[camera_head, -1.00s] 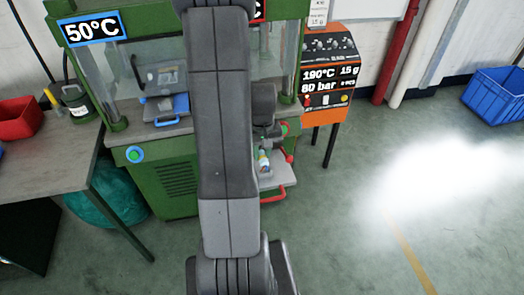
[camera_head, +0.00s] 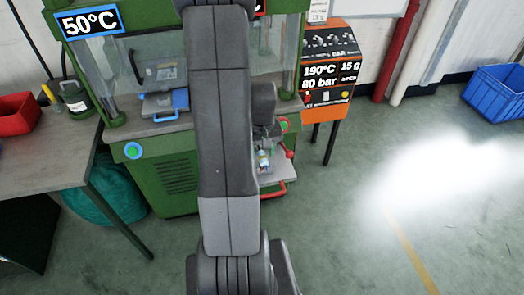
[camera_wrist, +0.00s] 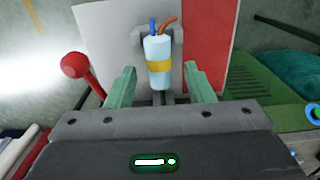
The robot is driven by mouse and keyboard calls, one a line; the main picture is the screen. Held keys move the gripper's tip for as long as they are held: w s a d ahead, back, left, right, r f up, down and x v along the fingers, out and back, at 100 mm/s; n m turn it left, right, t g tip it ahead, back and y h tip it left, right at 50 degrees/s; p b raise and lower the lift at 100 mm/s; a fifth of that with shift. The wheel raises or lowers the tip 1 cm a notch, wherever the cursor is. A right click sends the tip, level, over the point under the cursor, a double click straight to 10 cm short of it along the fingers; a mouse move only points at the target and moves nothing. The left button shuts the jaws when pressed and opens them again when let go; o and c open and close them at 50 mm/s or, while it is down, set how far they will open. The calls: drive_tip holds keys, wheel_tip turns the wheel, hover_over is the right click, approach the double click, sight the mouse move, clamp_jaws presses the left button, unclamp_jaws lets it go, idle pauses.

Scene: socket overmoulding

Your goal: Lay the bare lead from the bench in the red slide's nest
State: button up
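The lead, a pale blue-white cylinder with a yellow band (camera_wrist: 158,75) and a blue and an orange wire, shows in the wrist view between my gripper's fingers. It is in front of a small grey bracket on a slide plate that is grey (camera_wrist: 105,30) and red (camera_wrist: 208,40). My gripper (camera_wrist: 160,88) is open, with a gap between each green finger and the lead. In the head view the lead (camera_head: 263,160) is small, above the pale slide with a red handle (camera_head: 272,190). How the lead's lower end sits is hidden.
A red ball-ended lever (camera_wrist: 76,66) stands close left of my fingers in the wrist view. The green press (camera_head: 165,185) stands behind my arm. An orange control unit (camera_head: 328,75) is to its right and a bench (camera_head: 50,155) to its left.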

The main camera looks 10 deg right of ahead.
wheel_tip(320, 180, up, 14)
idle(0.8)
drive_tip(key=shift+f, duration=0.15)
wheel_tip(320, 180, down, 14)
drive_tip(key=shift+r, duration=0.25)
drive_tip(key=shift+r+p, duration=0.6)
drive_tip(key=shift+f, duration=0.15)
